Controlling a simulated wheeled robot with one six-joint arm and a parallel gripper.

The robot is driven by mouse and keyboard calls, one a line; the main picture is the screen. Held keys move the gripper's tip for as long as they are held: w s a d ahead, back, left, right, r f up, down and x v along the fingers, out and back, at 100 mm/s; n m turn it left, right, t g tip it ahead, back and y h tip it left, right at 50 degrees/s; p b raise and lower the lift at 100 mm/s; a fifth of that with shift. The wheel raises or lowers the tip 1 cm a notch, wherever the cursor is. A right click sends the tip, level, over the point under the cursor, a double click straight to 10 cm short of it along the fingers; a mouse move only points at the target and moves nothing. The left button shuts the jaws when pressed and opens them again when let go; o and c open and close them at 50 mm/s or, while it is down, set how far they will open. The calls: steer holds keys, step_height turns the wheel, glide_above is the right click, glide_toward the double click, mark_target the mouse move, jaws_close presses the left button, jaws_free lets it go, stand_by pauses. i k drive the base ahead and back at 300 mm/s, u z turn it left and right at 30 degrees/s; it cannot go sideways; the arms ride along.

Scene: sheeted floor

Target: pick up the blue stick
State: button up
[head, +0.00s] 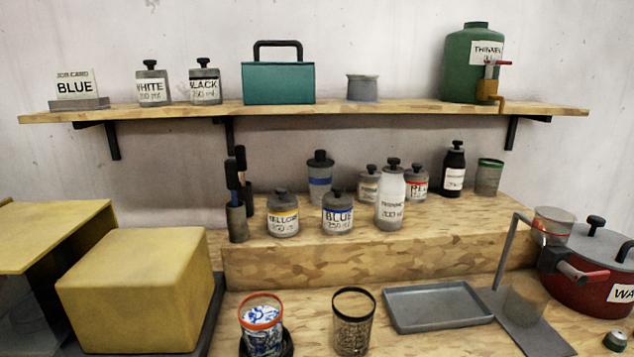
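Two dark-topped sticks stand upright in grey holders at the left end of the raised wooden step. The front stick (232,176) looks dark blue along its upper part and sits in a small grey holder (237,223). The other stick (241,160) stands just behind it to the right, partly overlapped, and its colour is hard to tell. The lower ends of both are hidden. My gripper is not in view.
A jar labelled yellow (283,222) and a jar labelled blue (338,220) stand right of the sticks. A wooden shelf (330,109) runs above. A yellow block (130,290) is at lower left. A patterned cup (262,330) and a grey tray (436,307) are in front.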

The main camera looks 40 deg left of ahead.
mark_target(231, 166)
steer(key=z, duration=0.15)
steer(key=k, duration=1.25)
steer(key=u, duration=1.7)
steer(key=i, duration=0.3)
